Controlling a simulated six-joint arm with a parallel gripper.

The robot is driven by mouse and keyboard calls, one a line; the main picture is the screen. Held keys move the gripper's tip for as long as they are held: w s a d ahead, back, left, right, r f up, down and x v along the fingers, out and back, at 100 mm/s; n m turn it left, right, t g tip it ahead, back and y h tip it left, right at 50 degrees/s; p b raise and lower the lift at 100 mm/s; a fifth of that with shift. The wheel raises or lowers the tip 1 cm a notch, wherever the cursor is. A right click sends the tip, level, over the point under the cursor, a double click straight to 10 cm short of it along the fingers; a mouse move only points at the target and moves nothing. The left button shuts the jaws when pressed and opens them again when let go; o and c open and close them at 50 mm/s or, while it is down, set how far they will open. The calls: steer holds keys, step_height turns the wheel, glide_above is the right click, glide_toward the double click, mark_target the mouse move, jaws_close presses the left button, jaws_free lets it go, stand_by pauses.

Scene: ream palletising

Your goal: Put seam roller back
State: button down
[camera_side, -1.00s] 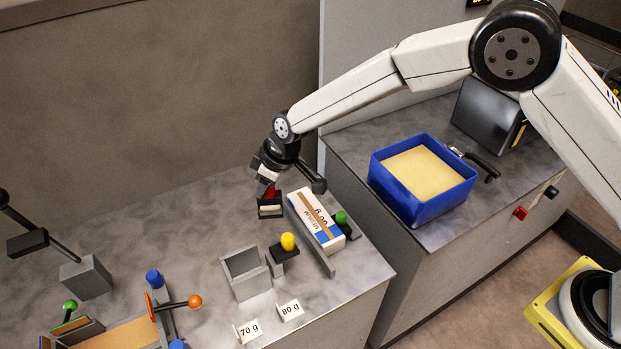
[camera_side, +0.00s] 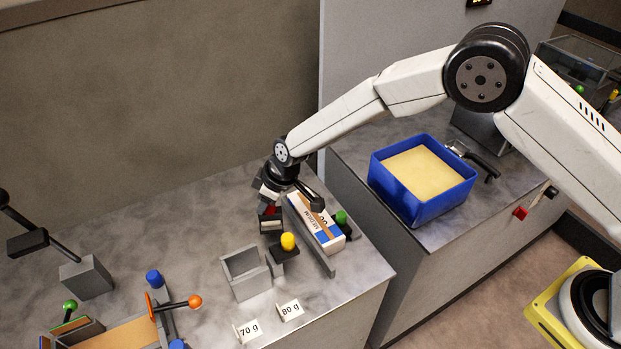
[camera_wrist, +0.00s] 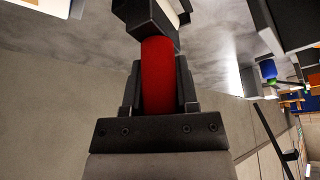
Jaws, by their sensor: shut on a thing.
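My gripper (camera_side: 271,203) points down over the bench, left of the white carton. It is shut on the seam roller (camera_side: 270,224), which has a red handle and a dark head. In the wrist view the red handle (camera_wrist: 158,75) lies between the fingers, and the dark head with a pale strip (camera_wrist: 165,14) sticks out beyond them. A grey open-topped box (camera_side: 245,275) stands on the bench in front of the roller and to its left. The side view does not clearly show whether the roller touches anything below it.
The white carton (camera_side: 318,220) lies close on the right. A yellow-knobbed dark block (camera_side: 285,253) stands just below the roller in the picture. Cards reading 70 g (camera_side: 248,331) and 80 g (camera_side: 290,309) stand at the front. A blue bin (camera_side: 400,195) sits on the right-hand counter.

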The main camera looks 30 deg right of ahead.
mark_target(267, 210)
steer(key=shift+f, duration=1.45)
steer(key=shift+f, duration=0.15)
steer(key=shift+c, duration=1.8)
jaws_free()
steer(key=v, duration=1.2)
